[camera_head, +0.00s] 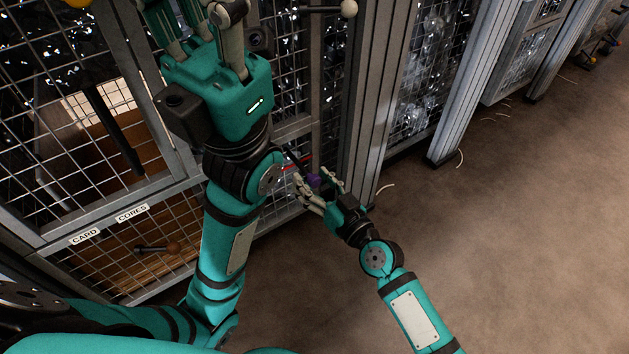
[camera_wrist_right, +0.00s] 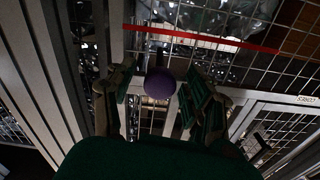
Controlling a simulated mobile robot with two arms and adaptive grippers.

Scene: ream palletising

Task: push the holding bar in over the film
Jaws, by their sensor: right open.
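A purple round knob (camera_head: 313,181) on a dark stem, which looks like the end of the holding bar, sits low at the cage front. In the right wrist view the knob (camera_wrist_right: 160,83) is centred between the fingers. My right gripper (camera_head: 316,176) is open around it, with a gap visible on both sides. Clear crumpled film (camera_wrist_right: 225,18) shows behind the mesh. How far the bar reaches over it is hidden. My left gripper (camera_head: 205,25) is raised at the upper left, fingers apart with nothing seen between them; its tips are near the frame's top.
Mesh-fronted cages with grey posts (camera_head: 368,110) line the left and top. A label reading CARD (camera_head: 86,237) and one reading CORES (camera_head: 132,213) mark the lower left cage. A red strip (camera_wrist_right: 200,38) crosses the mesh. The brown floor (camera_head: 520,220) at right is mostly clear.

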